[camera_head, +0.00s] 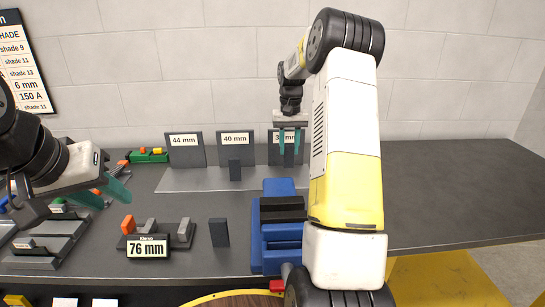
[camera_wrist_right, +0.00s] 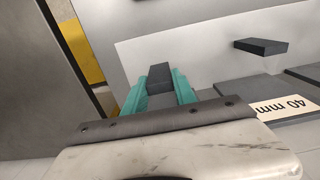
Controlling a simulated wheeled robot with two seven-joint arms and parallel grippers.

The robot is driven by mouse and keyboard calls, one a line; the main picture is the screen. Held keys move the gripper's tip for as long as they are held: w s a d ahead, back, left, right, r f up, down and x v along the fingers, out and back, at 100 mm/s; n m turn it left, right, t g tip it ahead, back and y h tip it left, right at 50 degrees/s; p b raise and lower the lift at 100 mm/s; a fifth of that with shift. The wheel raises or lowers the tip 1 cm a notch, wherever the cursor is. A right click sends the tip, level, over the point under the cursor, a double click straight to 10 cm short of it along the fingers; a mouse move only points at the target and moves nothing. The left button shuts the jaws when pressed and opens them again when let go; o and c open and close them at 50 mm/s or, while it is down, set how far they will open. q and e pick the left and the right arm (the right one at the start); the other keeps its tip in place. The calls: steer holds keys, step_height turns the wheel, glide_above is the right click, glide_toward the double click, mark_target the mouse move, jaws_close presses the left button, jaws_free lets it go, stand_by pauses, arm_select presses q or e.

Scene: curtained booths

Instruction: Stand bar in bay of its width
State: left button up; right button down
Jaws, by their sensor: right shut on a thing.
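My right gripper (camera_head: 289,140) is at the back of the table, in front of the rightmost bay plate (camera_head: 275,150), whose label is partly hidden by the fingers. In the right wrist view its teal fingers (camera_wrist_right: 160,92) are shut on a dark grey bar (camera_wrist_right: 160,75). I cannot tell whether this bar touches the bay floor. Another dark bar (camera_head: 235,169) stands at the 40 mm bay (camera_head: 235,142); it also shows in the right wrist view (camera_wrist_right: 260,46). The 44 mm bay (camera_head: 184,148) looks empty. A third dark bar (camera_head: 219,232) stands on the table. My left gripper (camera_head: 105,194) is open and empty at left.
A gauge reading 76 mm (camera_head: 148,248) and a blue block-like fixture (camera_head: 280,187) stand towards the front. Grey racks (camera_head: 40,248) lie at left, a green tool (camera_head: 149,157) at back left. The table's right side (camera_head: 450,190) is clear.

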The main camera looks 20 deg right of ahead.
mark_target(288, 167)
steer(key=shift+f, duration=2.2)
steer(key=shift+f, duration=0.1)
steer(key=c, duration=1)
jaws_free()
